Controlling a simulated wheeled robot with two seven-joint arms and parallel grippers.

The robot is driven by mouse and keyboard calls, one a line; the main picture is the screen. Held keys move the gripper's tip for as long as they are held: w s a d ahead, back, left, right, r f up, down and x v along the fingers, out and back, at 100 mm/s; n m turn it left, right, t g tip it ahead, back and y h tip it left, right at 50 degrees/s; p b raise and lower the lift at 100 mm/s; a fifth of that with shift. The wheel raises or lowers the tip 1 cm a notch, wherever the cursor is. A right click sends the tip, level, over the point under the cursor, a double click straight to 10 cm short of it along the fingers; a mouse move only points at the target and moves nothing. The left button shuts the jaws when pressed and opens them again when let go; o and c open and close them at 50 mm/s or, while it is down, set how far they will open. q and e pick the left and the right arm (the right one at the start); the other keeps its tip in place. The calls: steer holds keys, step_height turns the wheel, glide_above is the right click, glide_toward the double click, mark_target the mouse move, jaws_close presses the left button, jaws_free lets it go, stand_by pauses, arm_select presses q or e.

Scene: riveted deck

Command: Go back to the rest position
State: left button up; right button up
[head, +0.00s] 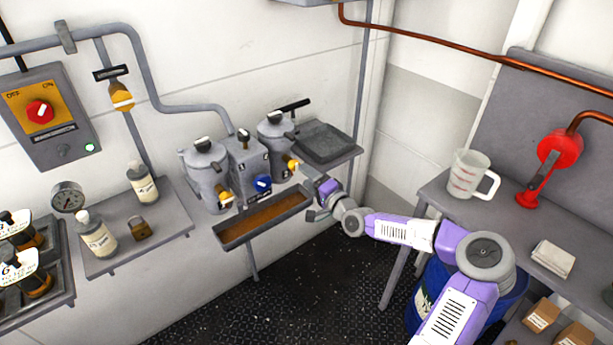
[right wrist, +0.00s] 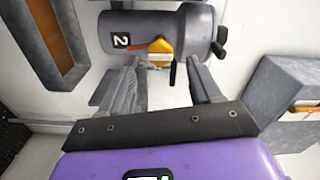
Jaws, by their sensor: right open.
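My right gripper (head: 312,200) is open at the right end of the drip tray, just in front of the right-hand grey canister (head: 276,138). In the right wrist view the open fingers (right wrist: 165,85) point at that canister (right wrist: 170,32), which bears a "2" label. Its yellow tap (right wrist: 160,48) and a small dark lever show between and beyond the fingertips. I cannot tell whether the fingers touch the tap. Nothing is held. My left gripper is not in view.
A drip tray (head: 262,220) juts out below the canisters. A shelf with bottles (head: 97,237) is on the left. A workbench with a measuring jug (head: 469,174) and a red press (head: 550,160) stands right, a blue drum (head: 430,285) beneath. The dark floor (head: 300,290) is clear in front.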

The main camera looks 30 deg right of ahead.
steer(key=s+a+f+n+g+y+p, duration=0.25)
steer(key=s+a+f+g, duration=0.2)
steer(key=a+f, duration=0.65)
steer(key=s+a+f+n+g+y+p, duration=0.25)
steer(key=s+a+f+g, duration=0.4)
steer(key=a, duration=0.85)
steer(key=s+a+f+n+g, duration=0.1)
steer(key=s+f+n+g, duration=0.1)
steer(key=s, duration=0.4)
steer(key=s+a+f+n+g+h+p, duration=0.1)
steer(key=s+a+f+n+g, duration=0.1)
steer(key=s+f, duration=0.2)
steer(key=s+a+f+n+g+h+p, duration=0.1)
steer(key=s+f+n+g, duration=0.1)
steer(key=s, duration=0.8)
step_height(320, 180, down, 2)
steer(key=shift+a+n+g, duration=0.25)
steer(key=shift+n+g, duration=0.05)
steer(key=shift+n, duration=0.2)
